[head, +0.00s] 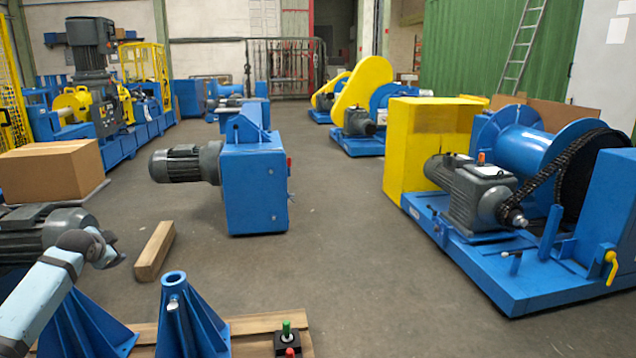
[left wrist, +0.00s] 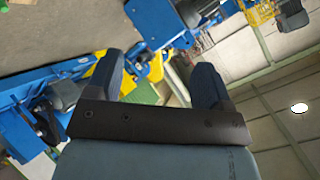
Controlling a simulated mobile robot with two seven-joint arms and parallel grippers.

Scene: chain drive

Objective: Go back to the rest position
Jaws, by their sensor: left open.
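My left arm reaches in at the lower left of the head view, in front of a grey motor. My left gripper (left wrist: 160,66) shows in the left wrist view with its two blue-grey fingers spread wide and nothing between them. My right gripper is in neither view. The chain drive stands at the right of the head view: a dark chain (head: 560,168) runs from a grey gear motor (head: 470,195) up to a large dark wheel beside a blue drum (head: 530,148). The left gripper is far from it.
A wooden beam (head: 155,250) lies on the floor near my left arm. Blue stands (head: 178,318) and a button box (head: 287,340) are at the front. A blue machine (head: 255,185) stands mid-floor, a cardboard box (head: 50,172) at left. The floor (head: 350,250) between the machines is clear.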

